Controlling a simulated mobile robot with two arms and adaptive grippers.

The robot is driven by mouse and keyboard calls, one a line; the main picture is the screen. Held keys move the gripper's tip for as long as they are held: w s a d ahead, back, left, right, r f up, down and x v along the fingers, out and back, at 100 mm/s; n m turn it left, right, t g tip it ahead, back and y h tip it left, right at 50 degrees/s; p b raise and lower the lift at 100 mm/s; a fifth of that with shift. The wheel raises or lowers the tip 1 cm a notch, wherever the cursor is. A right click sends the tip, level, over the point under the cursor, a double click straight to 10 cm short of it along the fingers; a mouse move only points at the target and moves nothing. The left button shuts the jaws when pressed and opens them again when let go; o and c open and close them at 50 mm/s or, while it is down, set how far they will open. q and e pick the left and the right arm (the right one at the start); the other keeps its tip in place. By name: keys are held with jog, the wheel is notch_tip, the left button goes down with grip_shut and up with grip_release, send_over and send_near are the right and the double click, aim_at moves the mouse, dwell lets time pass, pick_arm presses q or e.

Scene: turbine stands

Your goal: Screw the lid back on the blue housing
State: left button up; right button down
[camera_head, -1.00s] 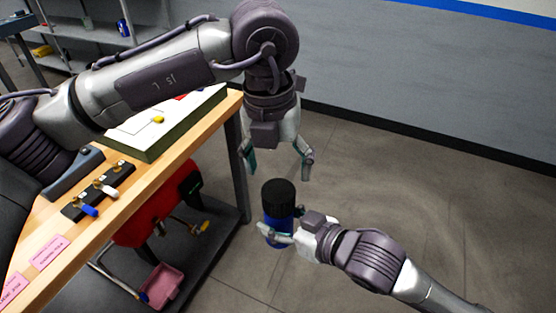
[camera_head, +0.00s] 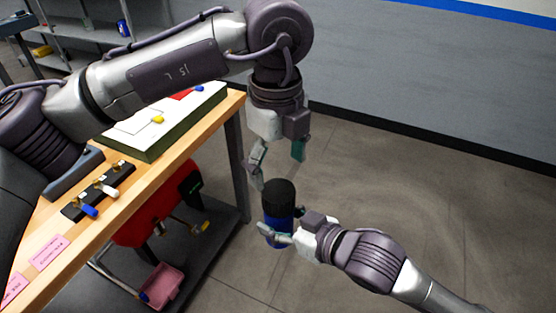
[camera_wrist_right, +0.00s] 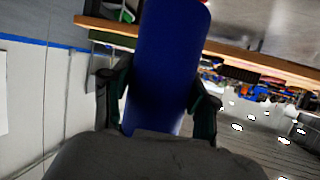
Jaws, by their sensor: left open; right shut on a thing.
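The blue housing (camera_head: 275,232) is held roughly upright in the air beside the workbench, in the head view. The black lid (camera_head: 278,190) sits on its top; whether it is screwed tight cannot be told. My right gripper (camera_head: 280,226) is shut around the housing's side. In the right wrist view the blue housing (camera_wrist_right: 168,65) lies between both fingers of the right gripper (camera_wrist_right: 160,110). My left gripper (camera_head: 277,166) is open and empty, pointing down just above the lid, apart from it.
The wooden workbench (camera_head: 205,135) at the left carries a white-topped green box (camera_head: 150,145) and a black strip with small handles (camera_head: 98,190). A red item (camera_head: 150,225) and a pink bin (camera_head: 162,287) are below. The floor at right is clear.

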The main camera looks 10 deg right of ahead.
aim_at(278, 190)
pick_arm(q)
notch_tip(278, 190, down, 8)
jog(key=shift+r, duration=0.1)
dwell(0.4)
